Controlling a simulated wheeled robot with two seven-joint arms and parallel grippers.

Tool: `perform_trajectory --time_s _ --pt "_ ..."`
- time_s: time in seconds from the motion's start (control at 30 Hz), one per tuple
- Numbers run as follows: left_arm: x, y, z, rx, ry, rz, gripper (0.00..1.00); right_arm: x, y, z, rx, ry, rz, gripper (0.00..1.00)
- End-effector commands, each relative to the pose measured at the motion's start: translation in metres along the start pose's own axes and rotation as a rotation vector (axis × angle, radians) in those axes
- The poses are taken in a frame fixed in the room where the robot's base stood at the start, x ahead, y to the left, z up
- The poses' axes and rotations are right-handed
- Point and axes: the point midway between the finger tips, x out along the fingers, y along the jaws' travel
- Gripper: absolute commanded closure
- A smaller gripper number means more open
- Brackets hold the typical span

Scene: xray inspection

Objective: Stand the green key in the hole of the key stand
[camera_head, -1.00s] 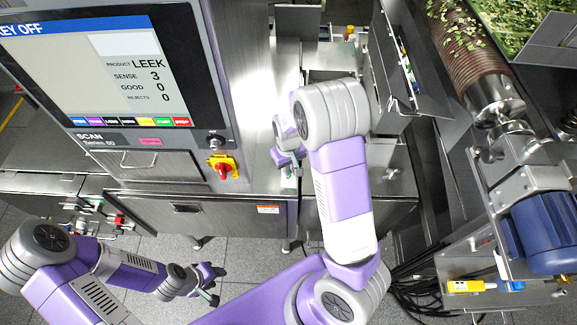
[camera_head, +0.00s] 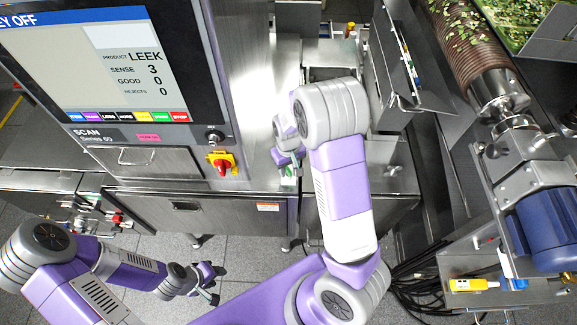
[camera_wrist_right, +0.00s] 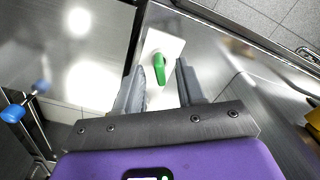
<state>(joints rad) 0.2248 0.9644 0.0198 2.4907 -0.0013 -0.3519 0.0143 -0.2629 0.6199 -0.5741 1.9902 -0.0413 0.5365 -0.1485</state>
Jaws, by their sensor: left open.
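The green key (camera_wrist_right: 159,70) shows in the right wrist view, in the gap between the fingers of my right gripper (camera_wrist_right: 161,78). A gap shows on both sides of the key, so the gripper looks open around it. A pale rectangular plate (camera_wrist_right: 168,45) lies beneath or just beyond the key; I cannot tell whether it is the key stand, and I see no hole. In the head view my right gripper (camera_head: 289,165) is low over the front edge of the steel counter, partly hidden by my arm. My left gripper (camera_head: 212,287) is open and empty, low at the left.
The machine with its large screen (camera_head: 110,65) and red-yellow switch (camera_head: 222,164) stands left of my right arm. A steel counter (camera_head: 262,183) lies below it. A blue motor (camera_head: 548,230) stands at the right. Open floor lies around my left gripper.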

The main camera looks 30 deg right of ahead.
Motion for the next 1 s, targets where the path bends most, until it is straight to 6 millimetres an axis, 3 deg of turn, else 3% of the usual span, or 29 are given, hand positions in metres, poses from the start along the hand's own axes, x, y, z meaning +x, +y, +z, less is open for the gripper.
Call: perform_trajectory --time_s 0.27,0.7,1.0 --pt "0.000 0.000 0.000 0.000 0.000 0.000 0.57 -0.003 0.000 0.000 0.000 0.001 0.000 0.61" --pt "-0.004 0.001 0.000 0.000 0.000 0.000 0.57 -0.068 0.000 -0.001 0.000 0.003 -0.001 0.61" --pt "-0.004 0.001 0.000 0.000 0.000 0.000 0.57 -0.076 0.000 0.000 0.000 0.000 0.000 0.61"
